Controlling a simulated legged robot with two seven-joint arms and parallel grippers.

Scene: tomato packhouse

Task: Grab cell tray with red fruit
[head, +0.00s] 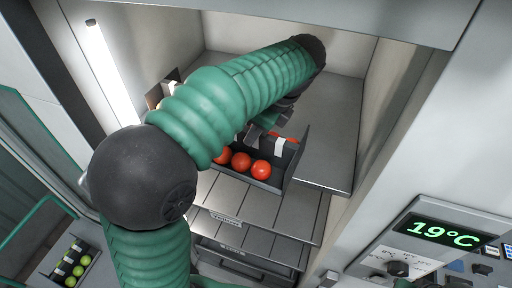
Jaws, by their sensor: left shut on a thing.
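The dark grey cell tray (294,164) with red fruit (261,169) is inside a lit cabinet, at the front edge of a grey shelf. Several round red fruits show in it, and white strips mark its dividers. My left gripper (262,127) is at the tray's far side, shut on the tray. The green arm covers much of the gripper and the tray's left part, so the exact grip is hidden. My right gripper is not in view.
The cabinet's side wall (398,110) stands close on the right. Slatted grey panels (265,208) lie below the tray, with a drawer (245,262) under them. Another tray (47,270) with green fruit is at lower left. A control panel (440,262) reads 19°C.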

